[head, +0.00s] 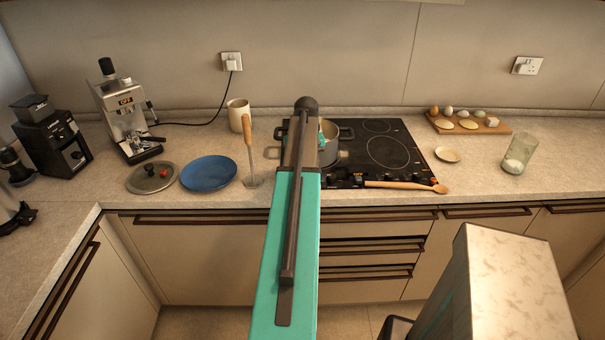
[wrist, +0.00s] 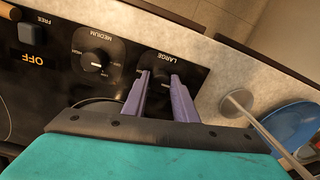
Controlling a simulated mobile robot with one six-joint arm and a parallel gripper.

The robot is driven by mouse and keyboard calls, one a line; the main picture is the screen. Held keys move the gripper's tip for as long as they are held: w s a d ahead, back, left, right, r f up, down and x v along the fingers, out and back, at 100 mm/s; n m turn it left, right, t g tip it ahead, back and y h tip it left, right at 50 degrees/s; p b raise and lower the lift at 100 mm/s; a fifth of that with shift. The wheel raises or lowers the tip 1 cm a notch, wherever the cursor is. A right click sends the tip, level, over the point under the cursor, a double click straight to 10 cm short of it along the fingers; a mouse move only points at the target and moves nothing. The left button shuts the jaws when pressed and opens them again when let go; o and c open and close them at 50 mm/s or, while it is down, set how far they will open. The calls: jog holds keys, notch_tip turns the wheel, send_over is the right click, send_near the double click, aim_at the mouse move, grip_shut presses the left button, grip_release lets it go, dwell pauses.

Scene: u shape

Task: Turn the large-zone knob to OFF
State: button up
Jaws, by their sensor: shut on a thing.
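The large-zone knob (wrist: 160,84) is a dark knob below the LARGE label on the black hob panel in the wrist view. My gripper (wrist: 161,77) has its two purple fingers on either side of the knob and is shut on it. The fingers hide much of the knob, and I cannot read which mark it points to. The medium-zone knob (wrist: 97,62) stands beside it, with HIGH and LOW marks. In the head view the black hob (head: 410,135) shows, but my arm hides the gripper and the large-zone knob.
A pot (head: 333,148) stands on the hob behind my arm. A wooden spoon (head: 400,185) lies along the hob's front edge. A masher (head: 249,150) stands left of my arm, beside a blue plate (head: 208,172) and a lid (head: 151,178). The wrist view shows orange OFF text (wrist: 33,60).

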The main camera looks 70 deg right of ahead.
jog(key=o, duration=1)
jog(key=shift+o, duration=0.2)
jog(key=shift+r, duration=0.1)
notch_tip(320, 180, up, 14)
jog(key=p, duration=0.8)
jog(key=shift+s+d, duration=0.25)
jog(key=shift+s, duration=0.1)
jog(key=shift+f, duration=0.2)
